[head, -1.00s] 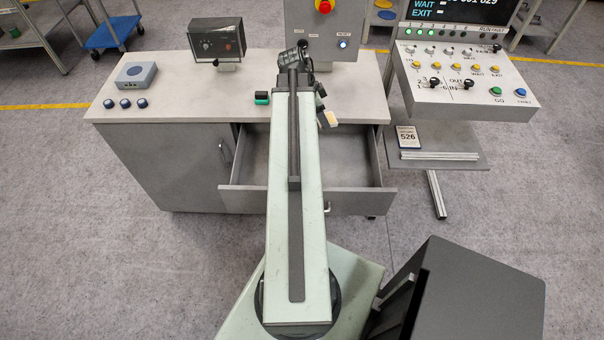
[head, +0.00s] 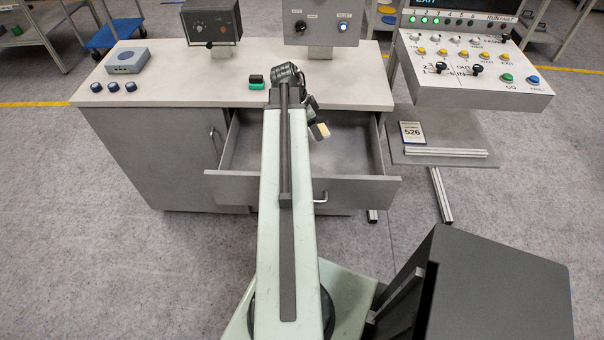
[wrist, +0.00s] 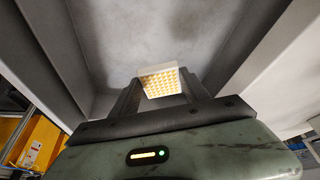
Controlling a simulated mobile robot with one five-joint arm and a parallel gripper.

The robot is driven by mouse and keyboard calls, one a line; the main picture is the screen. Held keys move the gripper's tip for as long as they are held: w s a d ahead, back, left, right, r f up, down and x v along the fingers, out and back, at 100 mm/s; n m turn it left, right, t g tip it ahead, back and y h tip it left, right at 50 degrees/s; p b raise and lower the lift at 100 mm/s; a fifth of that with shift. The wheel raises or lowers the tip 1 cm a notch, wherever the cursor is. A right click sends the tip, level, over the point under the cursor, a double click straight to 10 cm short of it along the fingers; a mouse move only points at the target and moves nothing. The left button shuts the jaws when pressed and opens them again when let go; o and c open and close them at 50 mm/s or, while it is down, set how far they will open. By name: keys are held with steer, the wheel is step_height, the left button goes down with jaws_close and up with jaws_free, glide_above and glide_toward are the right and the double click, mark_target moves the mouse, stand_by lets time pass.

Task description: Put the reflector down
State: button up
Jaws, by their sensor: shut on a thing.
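The reflector (wrist: 162,80) is a small square plate with an orange-and-white grid face and a pale rim. My gripper (wrist: 160,94) is shut on it, with one finger on each side. In the head view the reflector (head: 321,131) shows as a pale block at the end of my arm, over the open drawer (head: 240,150). The grey drawer interior (wrist: 145,30) lies beyond it in the wrist view. I cannot tell how high the reflector is above the drawer floor. My arm hides part of the drawer.
The worktop (head: 190,88) above the drawer holds a green-and-black block (head: 256,83), a grey box (head: 127,60) and several dark blue knobs. A control console (head: 470,70) and a shelf with a 526 card (head: 412,132) stand at the right. The visible drawer floor looks clear.

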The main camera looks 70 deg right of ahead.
mark_target(316, 158)
step_height(316, 158, down, 13)
steer(key=b, duration=1.1)
steer(key=shift+w+f, duration=0.1)
steer(key=shift+f, duration=0.05)
steer(key=shift+r, duration=0.25)
steer(key=shift+f, duration=0.25)
steer(key=o, duration=1.3)
steer(key=shift+r, duration=0.1)
steer(key=p+v, duration=1.1)
steer(key=v, duration=0.1)
steer(key=shift+r+p, duration=0.15)
steer(key=shift+p, duration=0.15)
